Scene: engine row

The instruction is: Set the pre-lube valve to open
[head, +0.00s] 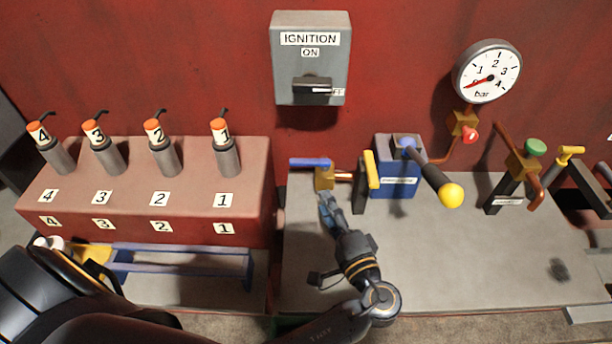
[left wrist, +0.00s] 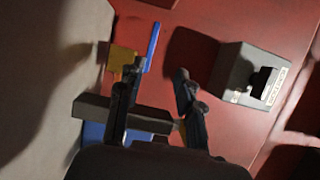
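A valve with a brass body and a blue lever (head: 310,163) stands at the wall left of a blue box; the lever lies flat, pointing left. It also shows in the left wrist view (left wrist: 152,46). Close to its right is an upright yellow lever (head: 371,170) on a dark post. The labels here are too small to read, so I cannot tell which valve is the pre-lube one. My left gripper (head: 328,198) is just below the blue-levered valve, apart from it; the left wrist view shows its two fingers (left wrist: 158,72) spread and empty. My right gripper is out of view.
The blue box (head: 398,182) has a black lever with a yellow ball (head: 451,195) sticking out forward. A green-knobbed valve (head: 535,147) and a gauge (head: 488,71) are to the right. The ignition box (head: 311,60) hangs above. The grey deck at front right is mostly clear.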

